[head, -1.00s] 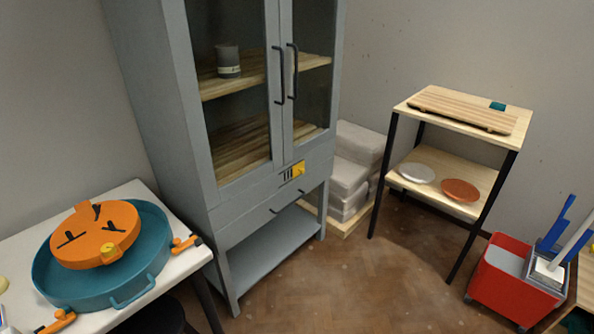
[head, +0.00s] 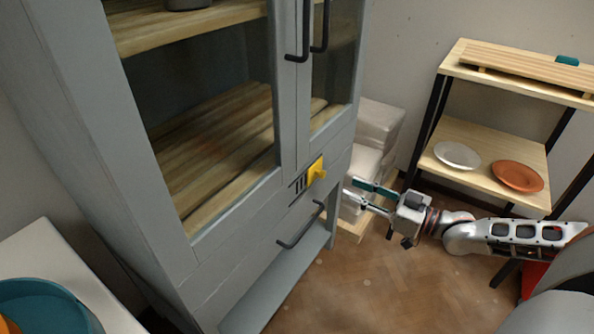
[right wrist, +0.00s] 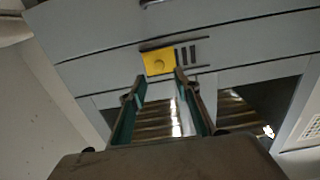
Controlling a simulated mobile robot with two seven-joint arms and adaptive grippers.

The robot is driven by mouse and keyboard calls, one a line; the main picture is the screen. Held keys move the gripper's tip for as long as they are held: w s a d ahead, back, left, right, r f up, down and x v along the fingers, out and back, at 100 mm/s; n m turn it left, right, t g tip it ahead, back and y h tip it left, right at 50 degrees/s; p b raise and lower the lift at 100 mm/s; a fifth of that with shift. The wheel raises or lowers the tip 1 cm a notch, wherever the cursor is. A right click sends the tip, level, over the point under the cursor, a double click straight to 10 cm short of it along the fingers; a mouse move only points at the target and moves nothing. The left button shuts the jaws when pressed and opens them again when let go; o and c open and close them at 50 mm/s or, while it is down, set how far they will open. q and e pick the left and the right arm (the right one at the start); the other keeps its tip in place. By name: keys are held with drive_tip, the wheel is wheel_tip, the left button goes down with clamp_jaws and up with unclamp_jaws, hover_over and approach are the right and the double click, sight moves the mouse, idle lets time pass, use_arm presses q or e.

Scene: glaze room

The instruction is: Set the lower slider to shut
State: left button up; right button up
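A yellow slider (head: 317,171) with a round knob sits on the grey cabinet's front, between the glass doors and the drawer. It is at the right of its panel, with dark vertical slots (head: 299,184) uncovered to its left. The right wrist view shows the slider (right wrist: 159,62) upside down, the slots (right wrist: 188,54) to its right. Only one slider shows. My right gripper (head: 350,187) is just right of the slider, apart from it in the head view. Its teal fingers (right wrist: 160,77) are spread and empty, pointing toward the slider. My left gripper is out of view.
The cabinet (head: 235,270) has dark door handles (head: 304,35) above the slider and a drawer handle (head: 300,225) below. Pale wrapped blocks (head: 376,130) stand behind my gripper. A wooden shelf stand (head: 465,133) with plates is at right. Floor in front is clear.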

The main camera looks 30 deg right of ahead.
sight(319, 173)
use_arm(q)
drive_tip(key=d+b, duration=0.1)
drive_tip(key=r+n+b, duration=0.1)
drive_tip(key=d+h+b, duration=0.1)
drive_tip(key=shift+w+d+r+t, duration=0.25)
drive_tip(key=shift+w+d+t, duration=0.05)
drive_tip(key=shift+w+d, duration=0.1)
use_arm(e)
drive_tip(key=x, duration=0.8)
drive_tip(key=shift+r, duration=0.3)
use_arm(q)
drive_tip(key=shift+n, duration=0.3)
use_arm(e)
drive_tip(key=shift+w+d, duration=0.1)
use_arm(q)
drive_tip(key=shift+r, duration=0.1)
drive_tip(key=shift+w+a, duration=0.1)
use_arm(e)
clamp_jaws()
